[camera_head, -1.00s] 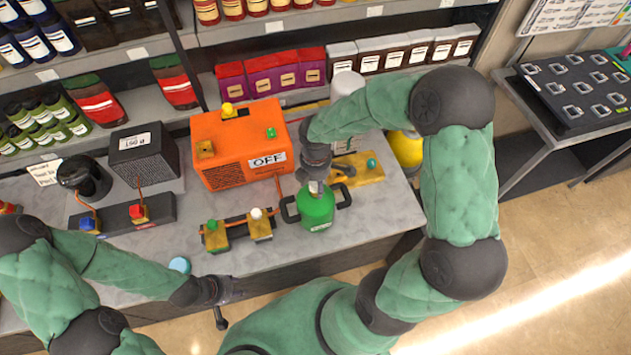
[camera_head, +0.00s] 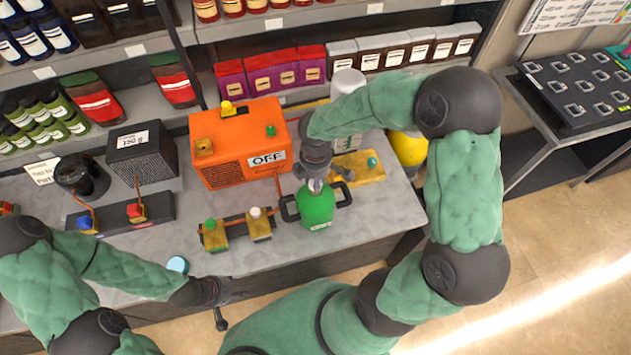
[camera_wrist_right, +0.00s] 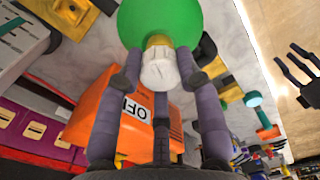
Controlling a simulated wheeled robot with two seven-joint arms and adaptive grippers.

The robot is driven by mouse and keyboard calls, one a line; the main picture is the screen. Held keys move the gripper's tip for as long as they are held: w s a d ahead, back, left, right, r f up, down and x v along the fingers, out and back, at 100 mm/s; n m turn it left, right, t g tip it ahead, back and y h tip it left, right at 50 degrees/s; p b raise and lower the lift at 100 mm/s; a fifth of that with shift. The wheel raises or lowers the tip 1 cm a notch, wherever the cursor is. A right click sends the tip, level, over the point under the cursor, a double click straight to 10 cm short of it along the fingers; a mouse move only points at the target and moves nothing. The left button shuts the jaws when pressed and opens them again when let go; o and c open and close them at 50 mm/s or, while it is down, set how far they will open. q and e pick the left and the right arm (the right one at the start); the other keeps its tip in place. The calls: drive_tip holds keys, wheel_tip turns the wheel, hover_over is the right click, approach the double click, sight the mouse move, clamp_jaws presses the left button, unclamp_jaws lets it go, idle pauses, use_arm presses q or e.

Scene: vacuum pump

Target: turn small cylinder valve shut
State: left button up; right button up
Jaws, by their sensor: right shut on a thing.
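The small green cylinder (camera_head: 316,208) stands upright near the front edge of the bench, with a dark handle on each side. In the right wrist view the cylinder (camera_wrist_right: 160,18) has a yellow collar and a white valve knob (camera_wrist_right: 160,72) on top. My right gripper (camera_wrist_right: 160,65) is shut on this knob, with fingers on both sides of it. In the head view my right gripper (camera_head: 316,182) comes down from above and hides most of the valve. My left gripper (camera_head: 228,304) is empty at the front edge, left of the cylinder, with its fingers apart.
An orange box (camera_head: 235,150) marked OFF stands behind. A yellow-and-black block with green and white knobs (camera_head: 237,231) is left of the cylinder. A yellow plate (camera_head: 362,168) lies behind right. A blue disc (camera_head: 177,265) lies near the front edge. Bare bench is at front right.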

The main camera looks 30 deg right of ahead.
drive_tip(key=m+b, duration=0.1)
drive_tip(key=m, duration=0.1)
drive_tip(key=m+b, duration=0.1)
drive_tip(key=shift+f+m, duration=0.2)
drive_tip(key=shift+m, duration=0.2)
drive_tip(key=m+b, duration=0.2)
drive_tip(key=m, duration=0.1)
drive_tip(key=shift+m, duration=0.3)
drive_tip(key=m+b, duration=0.2)
drive_tip(key=m, duration=0.3)
drive_tip(key=shift+s+r+m, duration=0.1)
drive_tip(key=shift+m, duration=0.2)
drive_tip(key=o, duration=1.1)
drive_tip(key=shift+o, duration=0.3)
drive_tip(key=shift+r, duration=0.1)
wheel_tip(320, 180, up, 12)
